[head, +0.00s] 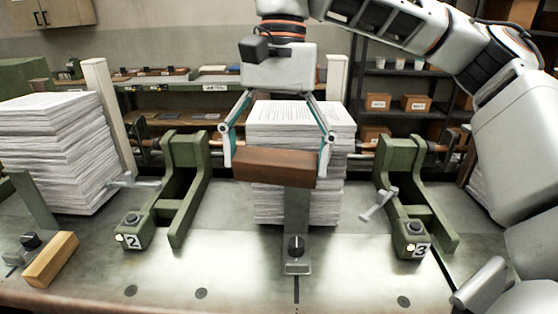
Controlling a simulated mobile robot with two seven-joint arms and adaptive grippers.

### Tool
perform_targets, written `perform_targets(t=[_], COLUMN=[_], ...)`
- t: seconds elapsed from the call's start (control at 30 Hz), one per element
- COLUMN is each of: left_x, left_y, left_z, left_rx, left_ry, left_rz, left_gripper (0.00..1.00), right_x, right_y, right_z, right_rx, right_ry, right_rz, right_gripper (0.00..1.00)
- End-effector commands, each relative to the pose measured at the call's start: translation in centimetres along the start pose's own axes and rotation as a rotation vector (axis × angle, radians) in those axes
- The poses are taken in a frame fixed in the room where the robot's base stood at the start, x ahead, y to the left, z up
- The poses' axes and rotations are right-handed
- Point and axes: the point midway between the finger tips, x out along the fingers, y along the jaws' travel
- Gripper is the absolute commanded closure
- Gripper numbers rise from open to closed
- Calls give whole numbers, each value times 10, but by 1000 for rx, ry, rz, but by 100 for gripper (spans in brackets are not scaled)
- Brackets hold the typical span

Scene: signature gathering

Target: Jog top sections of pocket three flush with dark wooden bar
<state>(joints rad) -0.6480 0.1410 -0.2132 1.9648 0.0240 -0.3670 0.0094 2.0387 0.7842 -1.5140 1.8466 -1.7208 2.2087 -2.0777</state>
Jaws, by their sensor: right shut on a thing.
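The number 3 label (421,250) is on the green bracket to the stack's right. My left gripper is not in view.
Green brackets (183,190) and (405,190) flank the middle stack, with crank handles nearby. A tall paper stack (50,150) and a light wooden bar (50,259) stand at left. Shelves with boxes are behind. The front of the metal table (200,270) is mostly clear.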

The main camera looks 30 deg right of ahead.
Motion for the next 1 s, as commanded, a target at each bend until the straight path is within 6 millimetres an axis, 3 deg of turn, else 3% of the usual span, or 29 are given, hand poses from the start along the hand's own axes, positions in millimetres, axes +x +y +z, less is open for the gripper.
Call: perform_targets(t=[0.43, 0.6, 0.77, 1.0], left_x=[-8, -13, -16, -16], left_y=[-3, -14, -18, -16], left_z=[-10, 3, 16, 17], left_rx=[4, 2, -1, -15], left_ry=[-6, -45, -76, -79], left_rz=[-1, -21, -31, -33], left_gripper=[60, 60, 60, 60], right_x=[-13, -15, -14, -13], right_y=[-6, -7, -8, -8], right_z=[-45, -57, -64, -65], right_rx=[1, -1, -1, -2], right_ry=[-1, 0, 1, 1], right_rz=[0, 0, 0, 0], right_gripper=[32, 32, 32, 32])
